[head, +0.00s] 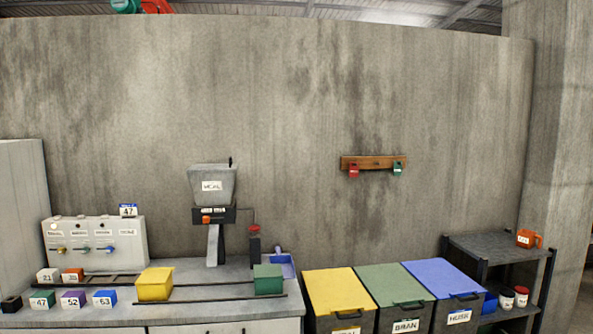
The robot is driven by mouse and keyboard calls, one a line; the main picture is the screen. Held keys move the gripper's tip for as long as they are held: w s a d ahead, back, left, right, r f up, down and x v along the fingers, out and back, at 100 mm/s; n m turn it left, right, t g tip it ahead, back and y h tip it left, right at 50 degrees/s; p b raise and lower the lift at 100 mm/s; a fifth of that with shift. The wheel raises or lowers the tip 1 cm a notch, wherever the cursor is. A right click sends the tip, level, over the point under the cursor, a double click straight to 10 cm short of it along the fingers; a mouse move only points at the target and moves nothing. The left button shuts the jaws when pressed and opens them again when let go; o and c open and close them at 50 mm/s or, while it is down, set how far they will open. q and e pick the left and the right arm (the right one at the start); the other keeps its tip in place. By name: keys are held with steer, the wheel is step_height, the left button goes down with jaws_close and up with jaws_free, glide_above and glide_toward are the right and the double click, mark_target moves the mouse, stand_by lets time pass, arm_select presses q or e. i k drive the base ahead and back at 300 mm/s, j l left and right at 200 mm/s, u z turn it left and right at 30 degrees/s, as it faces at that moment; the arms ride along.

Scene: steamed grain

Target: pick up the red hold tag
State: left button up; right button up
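The red hold tag (354,171) hangs at the left end of a small wooden rack (373,163) on the concrete wall. A similar green tag (397,169) hangs at the rack's right end, apart from the red one. Any writing on the tags is too small to read. Neither of my grippers shows in the head view.
Yellow (331,290), green (393,285) and blue (442,278) lidded bins stand below the rack. A dark shelf (492,246) is at right. The left counter (230,313) holds a hopper machine (212,185), a control box (95,245) and several small boxes.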

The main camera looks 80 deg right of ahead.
mark_target(353, 170)
steer(key=z, duration=3.15)
steer(key=i+j+z, duration=0.2)
steer(key=i, duration=0.25)
steer(key=i+z, duration=0.2)
steer(key=i, duration=0.3)
steer(key=i+j+z, duration=0.2)
steer(key=i, duration=0.25)
